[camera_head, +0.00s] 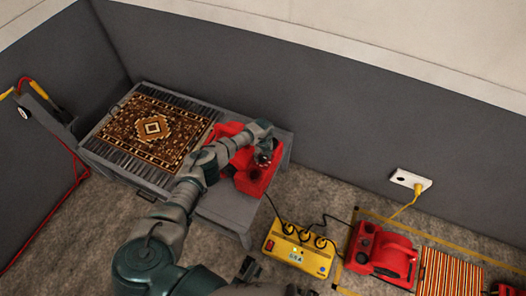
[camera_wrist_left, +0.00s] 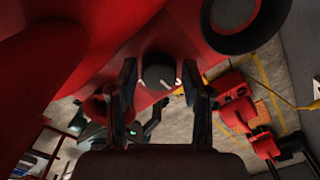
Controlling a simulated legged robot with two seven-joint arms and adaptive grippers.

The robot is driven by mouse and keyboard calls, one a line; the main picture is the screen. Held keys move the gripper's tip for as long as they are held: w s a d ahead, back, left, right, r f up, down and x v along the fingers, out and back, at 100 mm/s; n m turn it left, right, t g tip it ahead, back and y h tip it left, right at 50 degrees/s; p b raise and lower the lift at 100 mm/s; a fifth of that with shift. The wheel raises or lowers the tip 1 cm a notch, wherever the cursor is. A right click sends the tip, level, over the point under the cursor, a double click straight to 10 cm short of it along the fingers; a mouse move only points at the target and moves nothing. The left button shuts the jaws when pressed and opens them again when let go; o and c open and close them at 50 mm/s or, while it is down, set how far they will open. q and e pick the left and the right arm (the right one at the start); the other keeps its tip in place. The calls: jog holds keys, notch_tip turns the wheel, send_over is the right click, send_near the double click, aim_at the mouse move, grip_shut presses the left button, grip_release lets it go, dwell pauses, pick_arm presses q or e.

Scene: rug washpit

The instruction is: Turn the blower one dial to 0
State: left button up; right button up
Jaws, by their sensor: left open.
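The red blower (camera_head: 246,176) lies on the grey table in the head view, partly covered by my left arm. My left gripper (camera_head: 263,158) is at its right part. In the left wrist view the blower's red body (camera_wrist_left: 110,35) fills the upper left. A dark round dial (camera_wrist_left: 158,68) with pale marks near it sits on the red face. The open fingers of my left gripper (camera_wrist_left: 160,85) stand on either side of the dial; I cannot tell whether they touch it. The dial's setting is not readable. Dark parts at the head view's bottom edge may be my right gripper.
A patterned rug (camera_head: 152,127) lies on the slatted table. A yellow power box (camera_head: 298,250) with black cables stands on the floor. A second red blower (camera_head: 382,252) and a striped rug (camera_head: 450,272) are at the right. A wall socket (camera_head: 410,179) holds a yellow plug.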

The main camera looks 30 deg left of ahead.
pick_arm(q)
notch_tip(320, 180, up, 11)
jog(key=shift+r, duration=0.2)
dwell(0.5)
